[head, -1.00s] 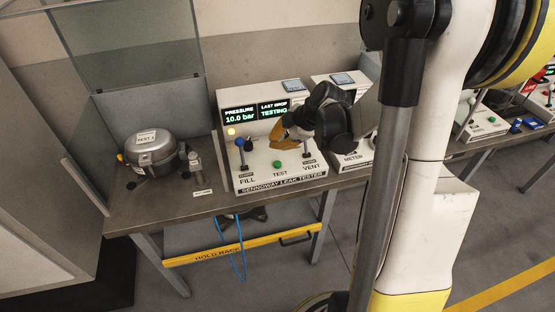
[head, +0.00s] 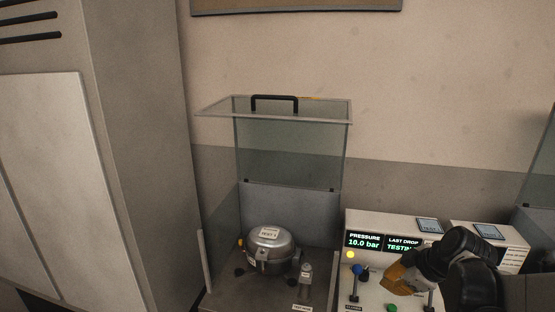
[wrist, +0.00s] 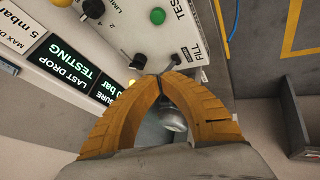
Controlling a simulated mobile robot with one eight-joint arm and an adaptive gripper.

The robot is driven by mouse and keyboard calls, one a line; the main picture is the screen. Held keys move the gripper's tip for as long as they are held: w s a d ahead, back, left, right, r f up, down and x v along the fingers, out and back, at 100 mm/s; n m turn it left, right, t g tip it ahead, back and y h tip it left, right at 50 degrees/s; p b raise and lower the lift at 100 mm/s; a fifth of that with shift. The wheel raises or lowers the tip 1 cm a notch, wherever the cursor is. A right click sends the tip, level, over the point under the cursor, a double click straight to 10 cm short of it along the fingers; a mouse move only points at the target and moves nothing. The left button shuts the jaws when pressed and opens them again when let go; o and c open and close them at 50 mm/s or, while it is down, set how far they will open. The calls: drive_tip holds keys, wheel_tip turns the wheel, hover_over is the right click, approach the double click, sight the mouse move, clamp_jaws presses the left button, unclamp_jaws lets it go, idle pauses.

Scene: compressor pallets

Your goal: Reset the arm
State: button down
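The FILL label (wrist: 190,54) and the green test button (wrist: 158,16) show just beyond the tips. The tester's display (head: 383,242) reads 10.0 bar and TESTING, and a yellow lamp (head: 351,254) is lit.
A silver compressor (head: 270,250) labelled TEST 1 sits in the bench bay left of the tester. The clear hood (head: 290,150) above it is raised. A grey cabinet (head: 150,150) stands at the left. Open wall and air lie above the tester.

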drive_tip(key=s+a+r+m+h, duration=0.1)
drive_tip(key=s+a+r+m, duration=0.2)
drive_tip(key=s+a+m, duration=0.2)
drive_tip(key=s+a+r+m+h, duration=0.1)
drive_tip(key=s+a+r+m, duration=0.3)
drive_tip(key=s, duration=0.8)
drive_tip(key=a+m, duration=0.2)
drive_tip(key=shift+a+r+t+h, duration=0.15)
drive_tip(key=shift+a+t+h, duration=0.15)
